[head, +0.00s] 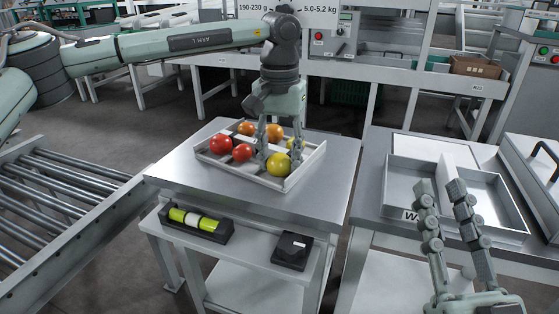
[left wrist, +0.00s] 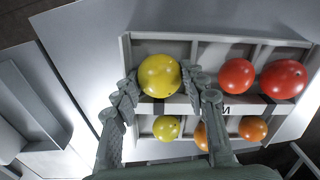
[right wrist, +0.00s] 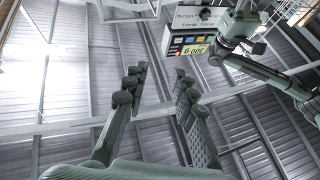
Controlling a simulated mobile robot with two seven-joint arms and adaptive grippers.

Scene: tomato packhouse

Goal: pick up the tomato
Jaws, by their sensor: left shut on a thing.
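A large yellow tomato (head: 279,164) sits in the front right part of a divided grey tray (head: 286,186) on the metal table. In the left wrist view the yellow tomato (left wrist: 159,75) lies between the fingers of my left gripper (left wrist: 160,82), which is shut on it. In the head view my left gripper (head: 277,155) reaches down into the tray. Two red tomatoes (head: 220,145) lie to its left. Two orange tomatoes (left wrist: 253,128) and a smaller yellow one (left wrist: 166,128) lie in the other row. My right gripper (head: 441,188) is open and empty, fingers pointing up.
A black holder (head: 197,226) with green and white cylinders and a black box (head: 292,250) sit on the lower front shelf. A grey bin (head: 508,229) stands on the right table. A roller conveyor (head: 70,195) runs at the left. The tray's dividers and walls surround the tomatoes.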

